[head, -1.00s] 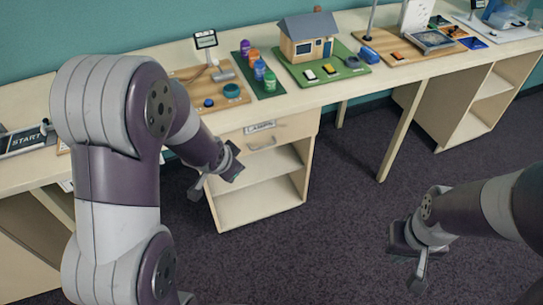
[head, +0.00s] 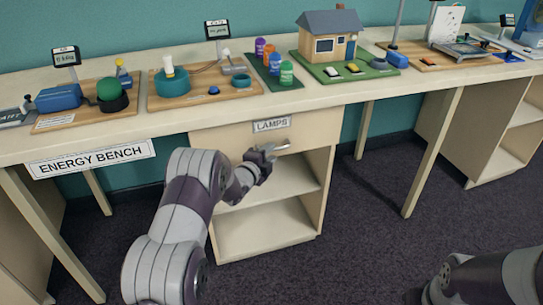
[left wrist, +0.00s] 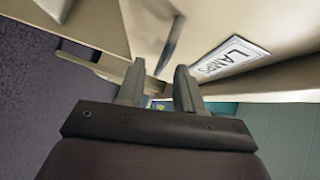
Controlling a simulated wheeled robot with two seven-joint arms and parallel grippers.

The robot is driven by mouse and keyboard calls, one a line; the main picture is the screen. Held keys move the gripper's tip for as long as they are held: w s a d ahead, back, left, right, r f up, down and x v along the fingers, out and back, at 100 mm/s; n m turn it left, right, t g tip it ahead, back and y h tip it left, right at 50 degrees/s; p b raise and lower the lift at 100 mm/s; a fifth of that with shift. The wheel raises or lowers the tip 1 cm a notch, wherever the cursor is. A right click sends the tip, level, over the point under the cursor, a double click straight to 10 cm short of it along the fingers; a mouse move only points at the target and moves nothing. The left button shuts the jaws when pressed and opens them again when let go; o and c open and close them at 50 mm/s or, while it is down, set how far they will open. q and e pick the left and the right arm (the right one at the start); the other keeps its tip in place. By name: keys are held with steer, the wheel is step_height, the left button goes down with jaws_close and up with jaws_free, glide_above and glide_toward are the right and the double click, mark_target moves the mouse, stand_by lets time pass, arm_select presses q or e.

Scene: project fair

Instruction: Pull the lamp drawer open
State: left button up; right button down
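The lamp drawer (head: 225,139) is a cream front under the bench top with a LAMPS label (head: 271,125); it looks shut. Its grey bar handle (head: 292,147) sits below the label. My left gripper (head: 268,152) is at the left part of the handle, in front of the drawer. In the left wrist view my left gripper (left wrist: 158,76) has its two fingers apart with nothing between them. The handle (left wrist: 171,43) lies just beyond the fingertips, and the label (left wrist: 230,57) is to its right. My right arm shows at the lower right, its fingers beyond the picture edge.
Open shelves (head: 262,228) lie below the drawer. On the bench top (head: 330,91) stand a model house (head: 335,35), several coloured bottles and wooden boards with lamp parts. An ENERGY BENCH sign (head: 92,158) hangs at the left front. The dark carpet (head: 360,245) to the right is clear.

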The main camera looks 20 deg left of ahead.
arm_select(q)
steer(key=shift+x, duration=1)
jaws_close()
arm_select(e)
steer(key=shift+f, duration=0.2)
